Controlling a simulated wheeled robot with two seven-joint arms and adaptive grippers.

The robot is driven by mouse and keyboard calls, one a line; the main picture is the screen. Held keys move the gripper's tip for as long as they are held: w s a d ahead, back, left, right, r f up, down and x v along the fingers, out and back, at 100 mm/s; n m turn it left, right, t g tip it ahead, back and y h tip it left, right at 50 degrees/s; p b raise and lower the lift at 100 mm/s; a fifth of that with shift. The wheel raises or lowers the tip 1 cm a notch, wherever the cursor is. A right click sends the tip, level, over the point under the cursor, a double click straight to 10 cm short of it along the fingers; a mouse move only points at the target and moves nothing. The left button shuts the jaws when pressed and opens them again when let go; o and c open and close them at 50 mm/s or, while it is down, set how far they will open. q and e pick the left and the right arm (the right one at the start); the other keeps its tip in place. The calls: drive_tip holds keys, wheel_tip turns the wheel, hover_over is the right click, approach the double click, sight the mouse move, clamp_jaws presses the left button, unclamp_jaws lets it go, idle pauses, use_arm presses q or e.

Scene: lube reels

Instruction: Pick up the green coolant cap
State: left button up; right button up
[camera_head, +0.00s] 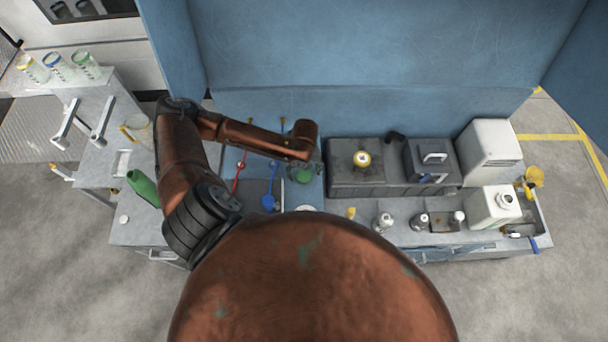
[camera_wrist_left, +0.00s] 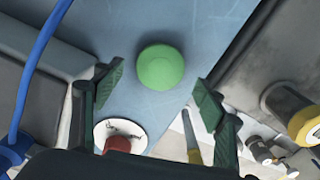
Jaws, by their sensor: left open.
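The green coolant cap (camera_head: 304,175) is a round green disc on the blue surface, partly under my left gripper in the head view. In the left wrist view the green cap (camera_wrist_left: 160,67) lies ahead of and between the two fingers. My left gripper (camera_wrist_left: 157,93) is open, with its dark green finger pads on either side of the cap's line and nothing held. In the head view my left gripper (camera_head: 312,166) hangs over the blue strip beside the dark block, largely hidden by the arm. My right gripper does not show.
A white round disc (camera_wrist_left: 120,134) sits near the fingers. Several small bottles line the front edge.

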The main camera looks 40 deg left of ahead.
use_arm(q)
drive_tip(key=shift+f, duration=1.1)
drive_tip(key=shift+c, duration=0.7)
drive_tip(key=c, duration=1.2)
drive_tip(key=shift+r, duration=0.1)
